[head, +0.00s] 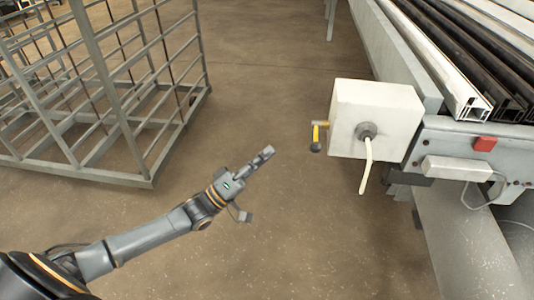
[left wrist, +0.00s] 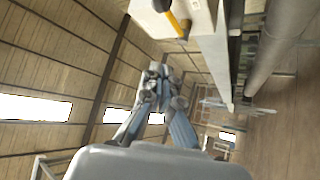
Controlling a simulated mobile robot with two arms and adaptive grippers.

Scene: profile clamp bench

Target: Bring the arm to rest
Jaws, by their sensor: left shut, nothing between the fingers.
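My left arm comes in from the lower left of the head view. My left gripper (head: 266,153) is shut and empty, held over open floor. It is to the left of the white box on the bench and apart from it. In the left wrist view the shut gripper (left wrist: 158,70) points away from the camera, with nothing between its fingers. My right gripper is not in either view.
A white box (head: 375,108) with a yellow-and-black handle (head: 317,136) and a pale lever (head: 366,165) is fixed to the profile bench (head: 445,145). Long profiles (head: 465,100) lie on the bench. A grey wire cage (head: 110,90) stands at left. Floor between them is clear.

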